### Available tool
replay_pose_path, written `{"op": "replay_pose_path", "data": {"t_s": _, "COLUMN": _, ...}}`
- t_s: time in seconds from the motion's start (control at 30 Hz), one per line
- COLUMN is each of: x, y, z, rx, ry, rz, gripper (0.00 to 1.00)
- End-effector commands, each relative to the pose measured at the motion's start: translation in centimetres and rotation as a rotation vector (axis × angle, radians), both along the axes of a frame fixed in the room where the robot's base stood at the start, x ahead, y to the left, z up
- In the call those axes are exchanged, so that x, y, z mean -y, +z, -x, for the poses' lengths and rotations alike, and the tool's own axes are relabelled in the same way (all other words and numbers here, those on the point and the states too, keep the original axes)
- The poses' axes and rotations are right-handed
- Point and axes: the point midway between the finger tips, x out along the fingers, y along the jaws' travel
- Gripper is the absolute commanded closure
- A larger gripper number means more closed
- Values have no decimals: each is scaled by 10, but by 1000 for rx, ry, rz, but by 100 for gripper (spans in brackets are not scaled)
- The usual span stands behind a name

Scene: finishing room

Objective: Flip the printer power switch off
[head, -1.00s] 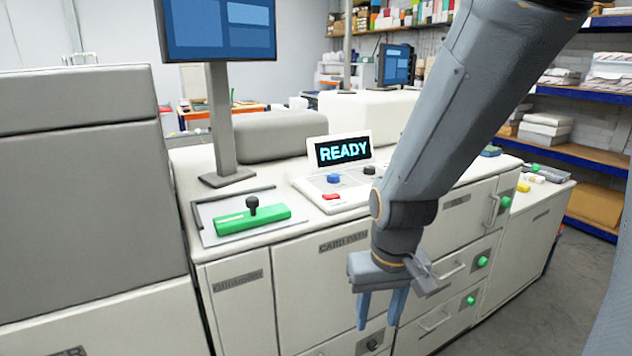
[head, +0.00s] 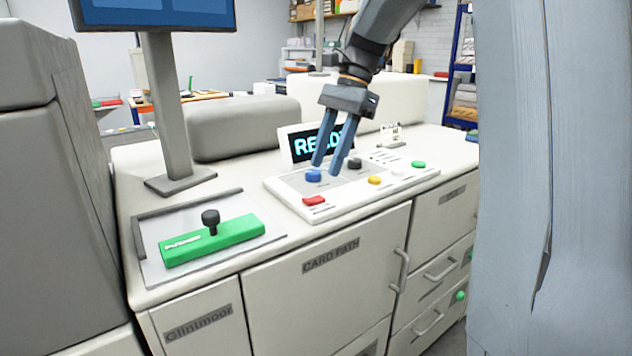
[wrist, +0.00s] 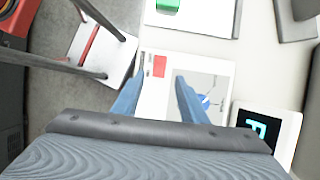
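A white control panel (head: 345,192) lies on top of the printer cabinet, with a red rocker-like switch (head: 314,200) at its front left corner. The red switch also shows in the wrist view (wrist: 159,66), between the two fingers in the picture. No power label is readable on it. A blue knob (head: 313,174) and a black knob (head: 354,163) sit farther back on the panel. My gripper (head: 326,168) is open and empty, fingers pointing down over the panel behind the red switch. Whether a fingertip touches the blue knob I cannot tell.
Yellow (head: 375,180) and green (head: 418,164) buttons sit right. A green block (head: 212,240) with a black knob lies left, near a monitor post (head: 170,110).

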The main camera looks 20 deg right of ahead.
Motion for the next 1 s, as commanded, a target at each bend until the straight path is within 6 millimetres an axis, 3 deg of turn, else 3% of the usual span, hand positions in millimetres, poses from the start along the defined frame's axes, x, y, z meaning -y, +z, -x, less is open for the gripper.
{"op": "replay_pose_path", "data": {"t_s": 0.4, "x": -21, "y": -53, "z": 8, "rx": -1, "ry": 4, "rz": 0, "gripper": 61}}
{"op": "replay_pose_path", "data": {"t_s": 0.77, "x": -23, "y": -59, "z": 8, "rx": 1, "ry": 3, "rz": 1, "gripper": 61}}
{"op": "replay_pose_path", "data": {"t_s": 1.0, "x": -23, "y": -58, "z": 8, "rx": 1, "ry": 3, "rz": 2, "gripper": 100}}
